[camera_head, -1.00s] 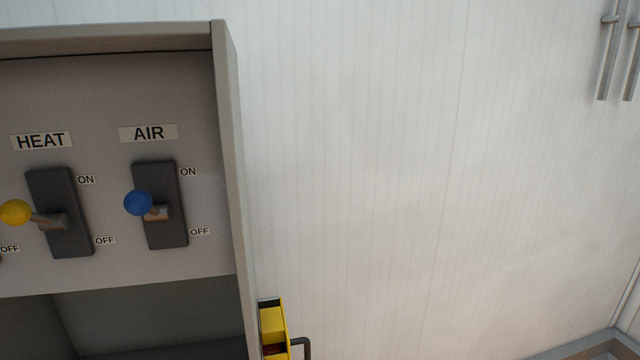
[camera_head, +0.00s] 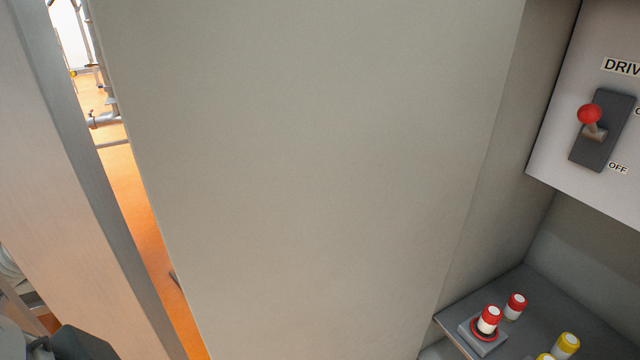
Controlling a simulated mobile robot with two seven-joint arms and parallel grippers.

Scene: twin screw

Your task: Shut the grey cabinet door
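The grey cabinet door (camera_head: 310,180) stands open and fills the middle of the view as a large plain panel. Its right side meets the cabinet (camera_head: 500,170), whose interior shows at the right. Its left edge runs down beside a narrow gap. No handle can be made out clearly; a small dark piece (camera_head: 173,278) shows at the left edge. No gripper fingers are in view. Dark and grey parts at the bottom left corner may belong to my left arm; I cannot tell.
Inside the cabinet are a red-knobbed switch (camera_head: 596,130) and a shelf (camera_head: 530,285) with red-capped and yellow-capped pieces (camera_head: 489,320). A wide pale upright panel (camera_head: 70,170) stands at the left. Orange floor (camera_head: 135,195) and pipes (camera_head: 105,118) show through the gap.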

